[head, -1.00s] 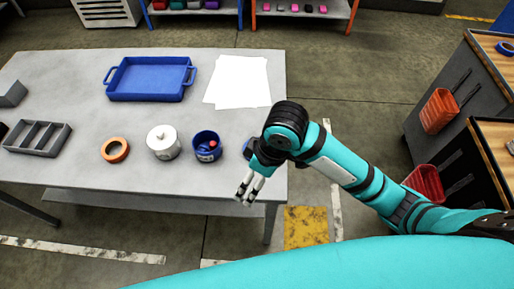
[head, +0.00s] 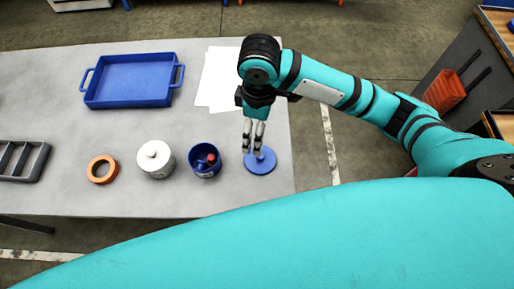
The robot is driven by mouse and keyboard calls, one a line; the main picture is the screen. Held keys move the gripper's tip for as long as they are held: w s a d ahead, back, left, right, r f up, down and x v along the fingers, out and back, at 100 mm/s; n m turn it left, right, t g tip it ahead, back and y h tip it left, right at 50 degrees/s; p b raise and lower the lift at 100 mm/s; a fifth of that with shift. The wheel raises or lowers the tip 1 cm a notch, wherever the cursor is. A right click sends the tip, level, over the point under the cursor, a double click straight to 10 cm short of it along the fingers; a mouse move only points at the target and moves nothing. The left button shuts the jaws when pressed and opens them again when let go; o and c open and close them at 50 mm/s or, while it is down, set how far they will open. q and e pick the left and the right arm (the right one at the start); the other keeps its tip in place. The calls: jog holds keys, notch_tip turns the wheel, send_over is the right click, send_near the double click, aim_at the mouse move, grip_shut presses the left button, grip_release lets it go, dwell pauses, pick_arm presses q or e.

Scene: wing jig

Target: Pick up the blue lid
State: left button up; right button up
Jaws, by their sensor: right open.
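The blue lid (head: 260,165) is a round disc with a small knob, lying on the grey table near its right end. My right gripper (head: 253,150) is open and points down at the lid's knob from above. The fingertips overlap the knob in the picture; I cannot tell whether they touch it. A blue pot (head: 205,161) stands open just left of the lid with small red and blue items inside. My left gripper is not in view.
A blue tray (head: 130,81) and white paper sheets (head: 220,80) lie farther back. The table's right edge is close to the lid.

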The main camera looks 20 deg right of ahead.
send_over(260, 158)
jog(key=f, duration=0.7)
jog(key=shift+w+f, duration=0.15)
jog(key=shift+w, duration=0.15)
jog(key=f, duration=0.2)
jog(key=shift+w+f+p, duration=0.2)
jog(key=shift+f+p, duration=0.15)
jog(key=shift+f, duration=0.85)
notch_tip(260, 158, down, 4)
jog(key=shift+r+p, duration=0.15)
jog(key=shift+p, duration=0.4)
jog(key=shift+f, duration=0.4)
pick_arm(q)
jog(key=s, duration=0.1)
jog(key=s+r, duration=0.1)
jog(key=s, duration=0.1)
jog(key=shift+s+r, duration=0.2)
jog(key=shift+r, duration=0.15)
pick_arm(e)
jog(key=c, duration=0.8)
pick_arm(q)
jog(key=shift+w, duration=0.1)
pick_arm(e)
jog(key=shift+c, duration=0.2)
jog(key=shift+r, duration=0.1)
